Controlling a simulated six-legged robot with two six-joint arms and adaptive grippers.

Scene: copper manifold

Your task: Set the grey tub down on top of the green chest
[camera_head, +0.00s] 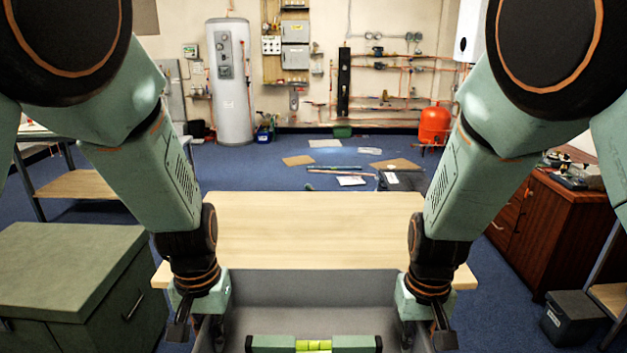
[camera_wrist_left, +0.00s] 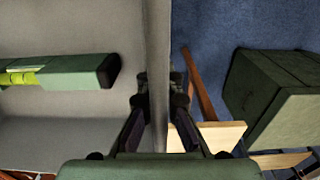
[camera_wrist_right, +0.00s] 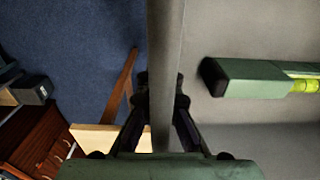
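The grey tub (camera_head: 312,288) is at the bottom middle of the head view, its near part cut off. My left gripper (camera_head: 210,330) and my right gripper (camera_head: 408,332) are at its two side walls. In the left wrist view the fingers of the left gripper (camera_wrist_left: 160,103) close on either side of the tub wall (camera_wrist_left: 158,60). In the right wrist view the right gripper (camera_wrist_right: 161,103) does the same on the opposite wall (camera_wrist_right: 165,50). The green chest (camera_head: 70,265) stands at the left with a flat, bare lid. It also shows in the left wrist view (camera_wrist_left: 280,100).
A green spirit level (camera_head: 272,344) with a yellow vial lies inside the tub. A bare wooden table (camera_head: 310,225) is just beyond the tub. A wooden cabinet (camera_head: 535,235) and a dark box (camera_head: 572,318) are at the right. Blue floor shows between chest and table.

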